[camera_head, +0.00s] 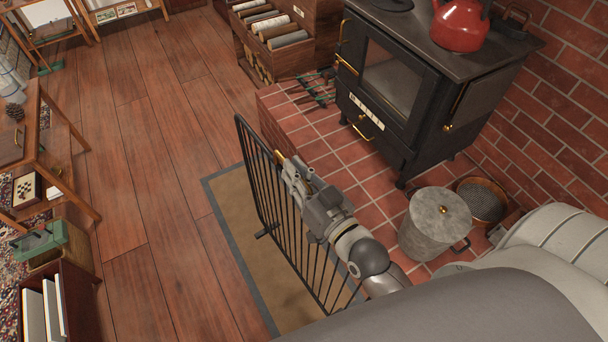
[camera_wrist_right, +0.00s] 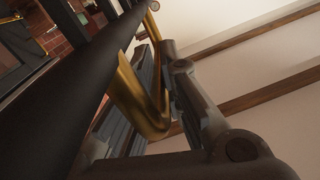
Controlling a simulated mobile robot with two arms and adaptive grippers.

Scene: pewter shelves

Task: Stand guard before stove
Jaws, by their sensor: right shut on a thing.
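A black barred guard (camera_head: 249,165) stands roughly upright at the left edge of the brick hearth, over the tan mat, with its side to the stove. Whether its feet touch the floor is unclear. My right gripper (camera_head: 288,170) is shut on the guard's brass handle; the curved brass handle (camera_wrist_right: 140,105) and a dark guard rail (camera_wrist_right: 80,110) fill much of the right wrist view. The black stove (camera_head: 392,85) with its glass door stands on the hearth, right of the guard and apart from it. My left gripper is out of view.
A lidded metal bucket (camera_head: 436,222) and a round sieve-like basket (camera_head: 482,200) stand on the hearth (camera_head: 320,148). Fire tools (camera_head: 315,88) lie near the stove's left side. A red kettle (camera_head: 460,25) sits on the stove. The wooden floor (camera_head: 150,150) left of the mat (camera_head: 232,195) is clear.

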